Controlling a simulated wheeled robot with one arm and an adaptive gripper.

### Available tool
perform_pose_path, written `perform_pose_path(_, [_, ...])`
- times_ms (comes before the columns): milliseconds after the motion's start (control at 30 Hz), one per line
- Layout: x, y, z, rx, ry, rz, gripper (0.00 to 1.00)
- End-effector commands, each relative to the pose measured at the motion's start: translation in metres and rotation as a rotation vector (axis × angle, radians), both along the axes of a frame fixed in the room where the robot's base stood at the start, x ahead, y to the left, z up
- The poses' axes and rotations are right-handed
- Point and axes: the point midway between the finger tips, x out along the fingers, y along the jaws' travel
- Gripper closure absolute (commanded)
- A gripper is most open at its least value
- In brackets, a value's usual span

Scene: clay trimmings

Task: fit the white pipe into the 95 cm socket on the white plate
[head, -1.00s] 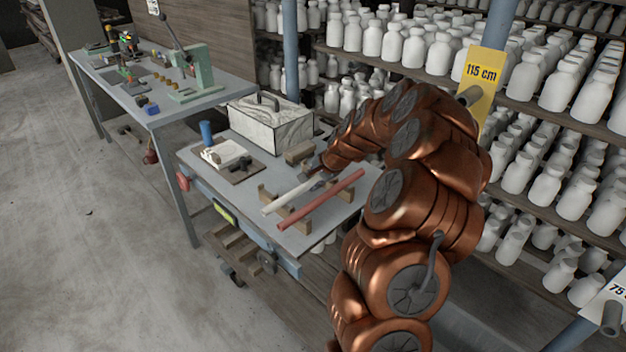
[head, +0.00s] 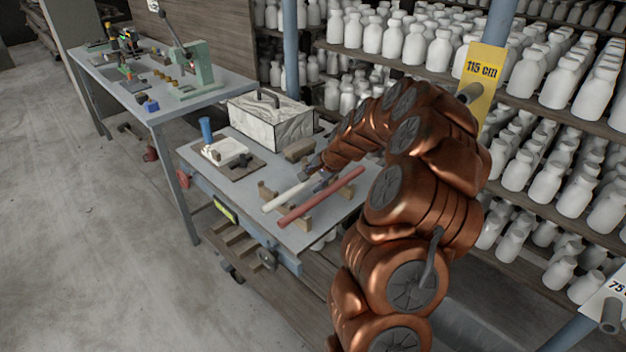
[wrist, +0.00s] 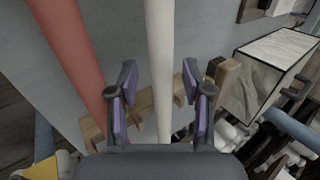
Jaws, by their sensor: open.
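The white pipe (head: 284,197) lies on a wooden rack (head: 268,193) on the grey worktable, beside a red pipe (head: 318,198). In the wrist view the white pipe (wrist: 160,50) runs between the two fingers of my gripper (wrist: 158,80), which is open with gaps on both sides. In the head view my gripper (head: 318,178) is at the pipe's far end and its fingers are hard to make out. A white plate (head: 607,290) at the right edge is cut off and shows only "75"; a grey socket (head: 611,317) sticks out by it. No 95 cm marking is visible.
A yellow plate (head: 483,68) marked 115 cm, with its own socket (head: 468,93), hangs on a post before shelves of white bottles. A marbled box (head: 270,122) and a blue cup (head: 207,130) stand on the worktable. The red pipe (wrist: 68,45) lies close left of my gripper.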

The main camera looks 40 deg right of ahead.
Motion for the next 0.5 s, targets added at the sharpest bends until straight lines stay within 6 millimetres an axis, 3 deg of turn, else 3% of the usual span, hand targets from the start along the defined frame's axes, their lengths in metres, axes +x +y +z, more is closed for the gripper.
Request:
perform_pose_path(267, [-0.004,-0.001,0.005,-0.001,-0.001,0.000,0.51])
perform_pose_path(500, [-0.019,-0.005,0.026,-0.003,-0.002,-0.001,0.51])
